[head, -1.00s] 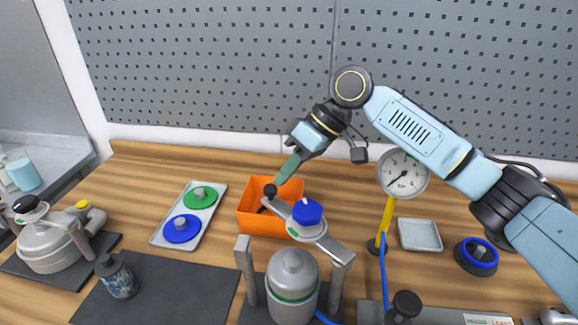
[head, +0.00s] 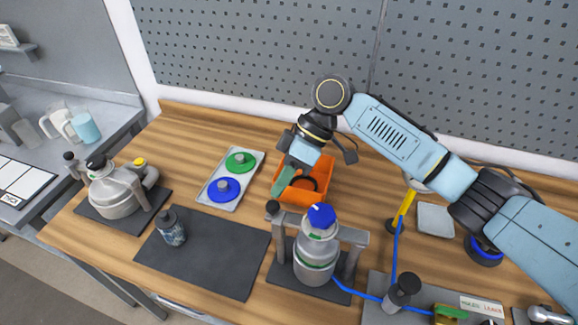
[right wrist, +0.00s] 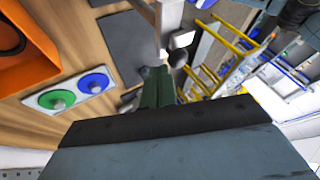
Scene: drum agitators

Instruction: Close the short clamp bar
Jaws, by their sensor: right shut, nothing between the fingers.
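A grey vessel (head: 314,262) with a blue-topped knob (head: 321,215) stands between two grey posts on a dark mat. Its short clamp bar (head: 352,236) runs across the top toward the left post, partly hidden by the knob. A black ball handle (head: 272,207) is at the bar's left end, above the left post. I cannot tell whether the bar is fully seated. My right gripper (head: 279,192) has green fingers, shut and empty, just above and behind the handle. In the right wrist view the fingers (right wrist: 157,88) are close to the handle. My left gripper is not in view.
An orange bin (head: 318,195) is right behind the gripper. A tray (head: 212,204) with green and blue discs lies to its left. A second clamped vessel (head: 112,195) and a patterned jar (head: 172,230) stand further left. A blue hose (head: 394,262) and yellow stand are on the right.

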